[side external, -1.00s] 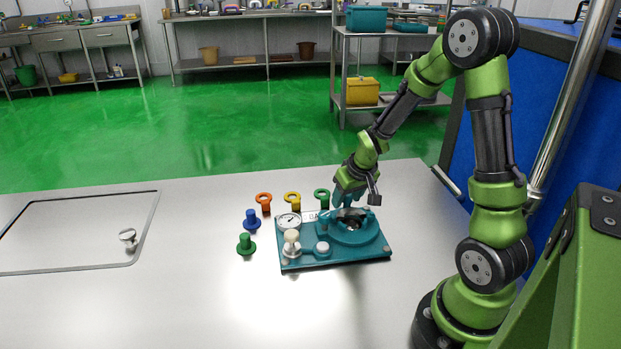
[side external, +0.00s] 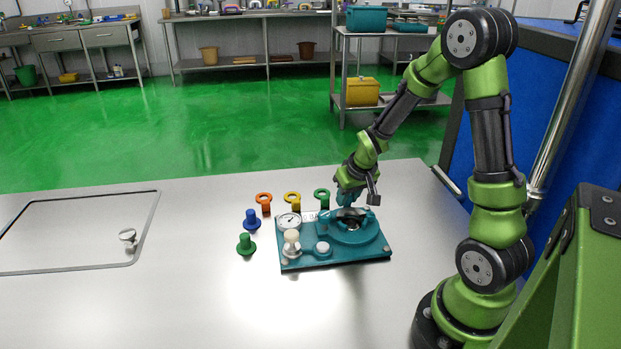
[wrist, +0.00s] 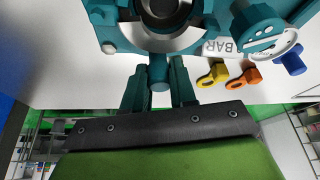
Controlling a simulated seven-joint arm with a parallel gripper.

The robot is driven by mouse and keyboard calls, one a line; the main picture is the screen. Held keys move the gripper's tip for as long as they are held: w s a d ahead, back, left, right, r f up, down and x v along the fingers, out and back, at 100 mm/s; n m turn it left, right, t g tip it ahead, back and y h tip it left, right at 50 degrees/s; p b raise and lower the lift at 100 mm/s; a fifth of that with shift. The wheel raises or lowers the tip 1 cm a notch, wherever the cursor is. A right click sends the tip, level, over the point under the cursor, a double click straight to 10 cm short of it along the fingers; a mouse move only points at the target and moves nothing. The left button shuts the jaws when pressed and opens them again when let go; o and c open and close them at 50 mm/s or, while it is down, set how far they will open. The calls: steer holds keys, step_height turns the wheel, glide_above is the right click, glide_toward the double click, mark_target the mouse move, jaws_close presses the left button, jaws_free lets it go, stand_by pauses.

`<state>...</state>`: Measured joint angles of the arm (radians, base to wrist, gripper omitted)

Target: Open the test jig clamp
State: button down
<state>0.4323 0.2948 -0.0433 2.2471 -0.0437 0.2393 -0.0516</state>
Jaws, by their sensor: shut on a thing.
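The teal test jig (side external: 300,262) sits flat on the steel table. Its round clamp ring (side external: 352,236) is on its right half, over a dark opening. My gripper (side external: 350,197) is at the back of this ring. In the wrist view my gripper's teal fingers (wrist: 159,82) stand on both sides of the short round clamp handle (wrist: 159,70), which projects from the ring, and are shut on it. The exact finger contact is hard to see. The ring's opening (wrist: 160,8) is partly cut off by the frame edge.
A dial gauge (side external: 289,221) and a cream knob (side external: 291,237) are on the jig's left. Ring-topped orange (side external: 264,198), yellow (side external: 292,196) and green plugs (side external: 322,195) stand behind; blue (side external: 251,219) and green pegs (side external: 246,243) stand left. The front table is clear.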

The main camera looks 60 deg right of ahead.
steer(key=m, duration=0.1)
steer(key=d+m+h, duration=0.1)
steer(key=d+m, duration=0.1)
steer(key=m, duration=0.1)
steer(key=shift+s+d+g, duration=0.25)
steer(key=shift+g, duration=0.15)
steer(key=m, duration=0.1)
steer(key=s+d+m+g+h, duration=0.1)
steer(key=m, duration=0.1)
steer(key=d+m, duration=0.1)
steer(key=shift+s+d+m+g, duration=0.2)
steer(key=shift+s+m+g, duration=0.05)
steer(key=shift+m+g, duration=0.05)
steer(key=s+m, duration=0.1)
steer(key=m, duration=0.1)
steer(key=d+m+g, duration=0.1)
steer(key=shift+s+d+m+h, duration=0.15)
steer(key=shift+s+m+h, duration=0.15)
steer(key=shift+s+m, duration=0.1)
steer(key=shift+s+d+m+g, duration=0.2)
steer(key=shift+s+m+g, duration=0.3)
steer(key=shift+m, duration=0.45)
steer(key=shift+s+d+m+g, duration=0.15)
steer(key=shift+s+m+g, duration=0.35)
steer(key=shift+m, duration=0.45)
steer(key=shift+s, duration=0.15)
steer(key=c, duration=0.9)
jaws_free()
steer(key=v, duration=1.6)
steer(key=shift+r, duration=0.5)
